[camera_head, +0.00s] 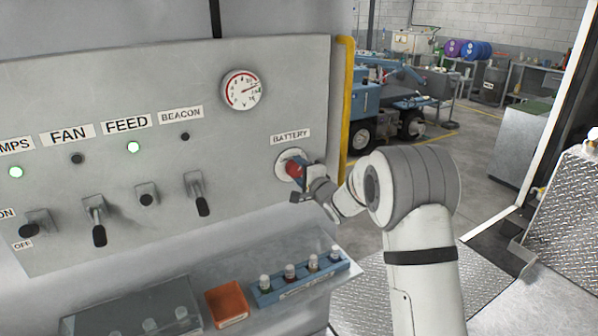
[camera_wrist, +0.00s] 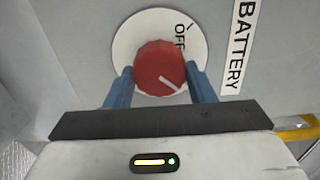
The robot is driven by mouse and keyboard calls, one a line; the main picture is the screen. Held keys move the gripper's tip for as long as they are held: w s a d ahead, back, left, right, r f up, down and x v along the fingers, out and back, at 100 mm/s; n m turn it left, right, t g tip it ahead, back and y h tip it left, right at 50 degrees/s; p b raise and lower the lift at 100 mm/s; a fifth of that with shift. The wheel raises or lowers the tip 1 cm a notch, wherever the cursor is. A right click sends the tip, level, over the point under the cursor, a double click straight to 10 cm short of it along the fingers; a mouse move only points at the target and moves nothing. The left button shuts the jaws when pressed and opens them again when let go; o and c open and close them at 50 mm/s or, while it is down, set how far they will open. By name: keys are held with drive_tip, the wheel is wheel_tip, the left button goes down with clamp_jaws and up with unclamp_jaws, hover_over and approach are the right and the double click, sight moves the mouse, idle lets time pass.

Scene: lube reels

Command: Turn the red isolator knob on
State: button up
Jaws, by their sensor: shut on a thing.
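The red isolator knob (camera_head: 294,168) sits on a round pale plate under the BATTERY label (camera_head: 291,136), at the right end of the grey panel. In the wrist view the knob (camera_wrist: 159,67) has a white pointer line toward its lower right. The word OFF (camera_wrist: 180,38) shows on the plate at the upper right of the knob. My gripper (camera_head: 299,178) reaches the knob from the right in the head view. In the wrist view its two blue fingers (camera_wrist: 160,80) are shut on the knob, one on each side. Any other plate marking is hidden or not readable.
The panel (camera_head: 170,85) also carries a gauge (camera_head: 242,90), several toggle switches and lamps. Below it is a shelf with an orange box (camera_head: 226,303) and a blue rack (camera_head: 300,281) of small bottles. A yellow rail (camera_head: 346,110) runs along the panel's right edge.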

drive_tip(key=o, duration=1)
drive_tip(key=b+v, duration=0.2)
drive_tip(key=v, duration=0.5)
drive_tip(key=shift+s+d, duration=0.25)
drive_tip(key=shift+s, duration=0.1)
